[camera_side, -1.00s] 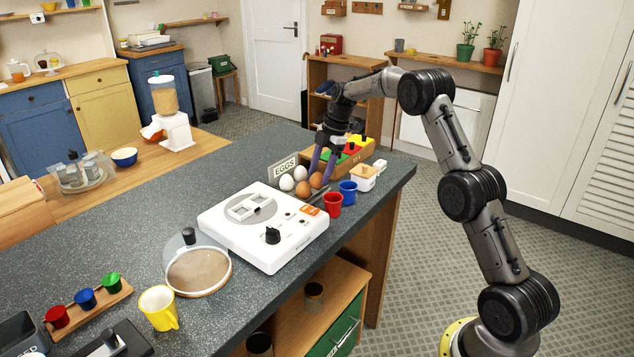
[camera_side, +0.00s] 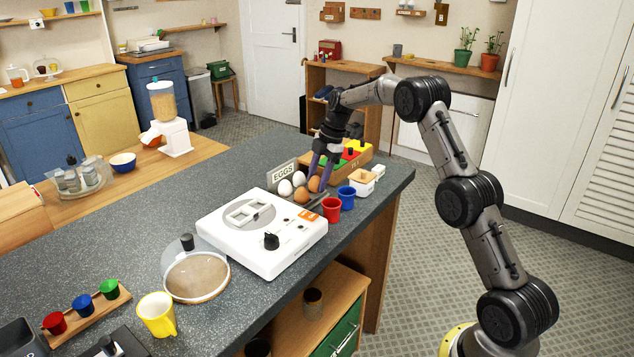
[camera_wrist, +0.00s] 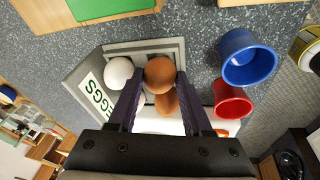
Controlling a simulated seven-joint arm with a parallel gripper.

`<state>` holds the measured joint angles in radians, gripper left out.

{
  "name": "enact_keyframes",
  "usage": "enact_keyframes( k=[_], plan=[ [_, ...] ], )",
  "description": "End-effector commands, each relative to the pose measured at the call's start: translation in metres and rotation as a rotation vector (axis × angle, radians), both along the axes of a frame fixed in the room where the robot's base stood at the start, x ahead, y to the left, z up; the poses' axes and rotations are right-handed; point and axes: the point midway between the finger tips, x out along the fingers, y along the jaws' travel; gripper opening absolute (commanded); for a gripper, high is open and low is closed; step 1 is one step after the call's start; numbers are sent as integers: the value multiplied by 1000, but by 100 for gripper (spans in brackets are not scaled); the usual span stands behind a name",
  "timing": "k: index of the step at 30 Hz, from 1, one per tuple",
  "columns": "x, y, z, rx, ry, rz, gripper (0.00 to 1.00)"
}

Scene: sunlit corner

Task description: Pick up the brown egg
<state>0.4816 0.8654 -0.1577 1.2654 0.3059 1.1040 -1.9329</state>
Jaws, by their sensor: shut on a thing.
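A brown egg (camera_side: 314,184) sits at the right end of the egg tray (camera_wrist: 183,53), still at the level of the other eggs. My gripper (camera_side: 323,177) reaches down over it, and in the wrist view the gripper (camera_wrist: 160,85) is shut on this brown egg (camera_wrist: 160,74), one dark purple finger on each side. A second brown egg (camera_side: 301,196) stands beside it, also seen beyond it in the wrist view (camera_wrist: 167,102). White eggs (camera_side: 299,179) (camera_wrist: 118,72) are close on the left. I cannot tell whether the held egg touches the tray.
A red cup (camera_side: 331,210) and a blue cup (camera_side: 346,197) are in front, close to the fingers.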

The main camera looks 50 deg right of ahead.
Motion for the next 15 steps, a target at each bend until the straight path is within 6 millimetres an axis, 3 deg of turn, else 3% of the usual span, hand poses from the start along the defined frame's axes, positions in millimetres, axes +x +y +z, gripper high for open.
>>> enact_keyframes(
  k=[6,15],
  plan=[
    [-2,1,30,-2,-4,-1,28],
    [-55,22,90,-1,-2,-1,28]
  ],
)
